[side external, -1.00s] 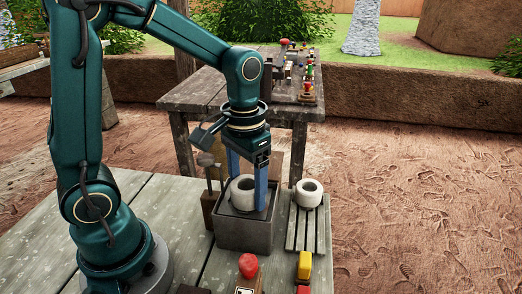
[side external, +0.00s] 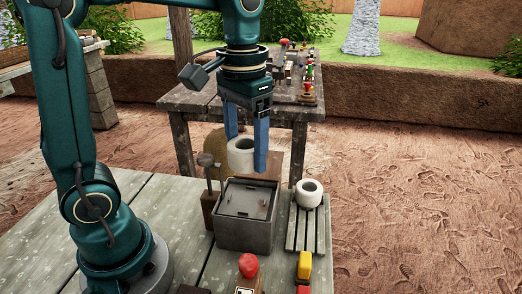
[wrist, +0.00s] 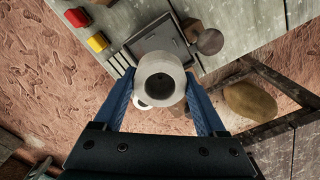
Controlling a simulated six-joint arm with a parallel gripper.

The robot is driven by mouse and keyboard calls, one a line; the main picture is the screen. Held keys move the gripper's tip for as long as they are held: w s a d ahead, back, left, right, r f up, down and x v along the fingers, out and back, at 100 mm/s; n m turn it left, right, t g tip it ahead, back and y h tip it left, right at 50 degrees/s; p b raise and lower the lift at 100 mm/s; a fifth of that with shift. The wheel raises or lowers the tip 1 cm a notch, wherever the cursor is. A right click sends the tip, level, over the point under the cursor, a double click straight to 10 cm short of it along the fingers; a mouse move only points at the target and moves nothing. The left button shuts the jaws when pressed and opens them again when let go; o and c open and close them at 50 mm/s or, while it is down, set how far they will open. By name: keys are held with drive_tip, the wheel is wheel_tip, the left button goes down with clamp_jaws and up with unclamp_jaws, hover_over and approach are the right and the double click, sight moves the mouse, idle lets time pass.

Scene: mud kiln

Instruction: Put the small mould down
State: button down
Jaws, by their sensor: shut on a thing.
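My gripper (side external: 246,155) has blue fingers shut on a small white ring-shaped mould (side external: 240,154). It holds the mould in the air above and behind the grey square box (side external: 245,228), clear of its top. In the wrist view the held mould (wrist: 161,78) sits between the two fingers, its round hole facing the camera. A second white ring-shaped mould (side external: 309,193) rests on the slatted wooden rack (side external: 304,236) right of the box. In the wrist view the held mould mostly hides it.
A red-topped piece (side external: 248,265) and a yellow-and-red piece (side external: 304,265) stand at the table's front. A round-headed tool (side external: 206,160) stands left of the box. A second table (side external: 190,98) with several small items is behind. Bare planks lie at front left.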

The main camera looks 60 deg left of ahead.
drive_tip(key=shift+w+r, duration=0.15)
drive_tip(key=shift+r, duration=0.6)
drive_tip(key=w+d+m, duration=0.1)
drive_tip(key=w, duration=0.3)
drive_tip(key=m, duration=0.3)
hover_over(306, 232)
wheel_tip(306, 232, down, 7)
wheel_tip(306, 232, down, 6)
drive_tip(key=shift+r, duration=0.15)
drive_tip(key=shift+f, duration=2.15)
drive_tip(key=shift+f, duration=0.1)
unclamp_jaws()
